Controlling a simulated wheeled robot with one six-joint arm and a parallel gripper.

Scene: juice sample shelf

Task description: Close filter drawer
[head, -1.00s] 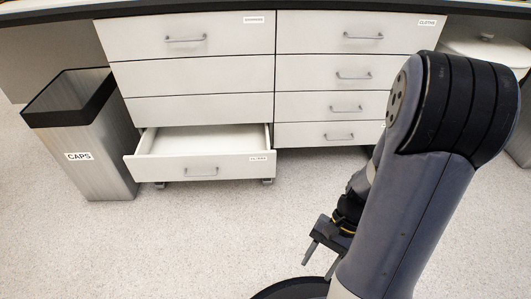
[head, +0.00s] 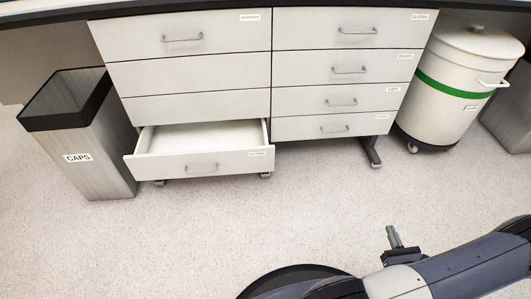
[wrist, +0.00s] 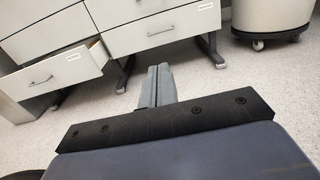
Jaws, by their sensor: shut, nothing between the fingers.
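The filter drawer (head: 201,164) is the bottom drawer of the left column. It is pulled out, and its inside looks empty where I can see it. Its handle (head: 202,168) is a grey bar on the front, with a small label at the right. In the wrist view the open drawer (wrist: 62,72) is at the left. My gripper (head: 393,236) is low at the right in the head view, over the floor, well apart from the drawer. Its fingers (wrist: 158,84) are together with nothing between them.
The other drawers (head: 335,68) are shut. A bin labelled CAPS (head: 98,160) stands just left of the open drawer. A white wheeled barrel with a green band (head: 455,85) stands at the right. The floor (head: 300,215) before the drawers is clear.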

